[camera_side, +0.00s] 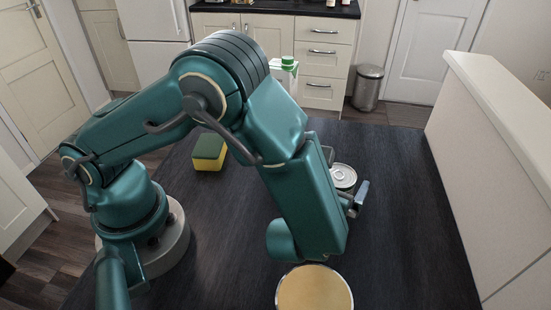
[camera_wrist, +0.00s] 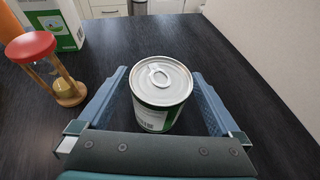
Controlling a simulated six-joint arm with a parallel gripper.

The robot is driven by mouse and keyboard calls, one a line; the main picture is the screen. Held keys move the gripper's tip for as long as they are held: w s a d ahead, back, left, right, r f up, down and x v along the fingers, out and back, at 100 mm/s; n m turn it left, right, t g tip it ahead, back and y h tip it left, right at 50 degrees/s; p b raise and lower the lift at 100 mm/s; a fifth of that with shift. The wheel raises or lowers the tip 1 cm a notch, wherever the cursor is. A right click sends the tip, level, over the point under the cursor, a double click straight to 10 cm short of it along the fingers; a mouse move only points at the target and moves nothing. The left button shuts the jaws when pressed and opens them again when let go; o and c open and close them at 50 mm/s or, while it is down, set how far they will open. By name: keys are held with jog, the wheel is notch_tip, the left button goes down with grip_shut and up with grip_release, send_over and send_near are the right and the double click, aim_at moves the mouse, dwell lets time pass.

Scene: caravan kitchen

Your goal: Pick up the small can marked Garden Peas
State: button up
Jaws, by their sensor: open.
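A small can (camera_wrist: 160,85) with a silver ring-pull lid and a green and white label stands upright on the dark table. Its name is not readable. In the wrist view my gripper (camera_wrist: 160,88) is open, with one blue-grey finger on each side of the can and a visible gap to each. In the side view the can's lid (camera_side: 343,175) shows just beyond my gripper (camera_side: 355,197), and my arm hides part of the can.
A green and yellow sponge (camera_side: 209,151) lies behind my arm. A carton with a green cap (camera_side: 287,75) stands at the back. An hourglass with a red top (camera_wrist: 45,68) stands left of the can. A round tan-topped thing (camera_side: 314,290) is at the front. The table's right side is clear.

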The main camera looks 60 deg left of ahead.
jog(key=shift+x, duration=1.2)
jog(key=shift+r, duration=0.1)
jog(key=c, duration=1.5)
jog(key=shift+r, duration=0.15)
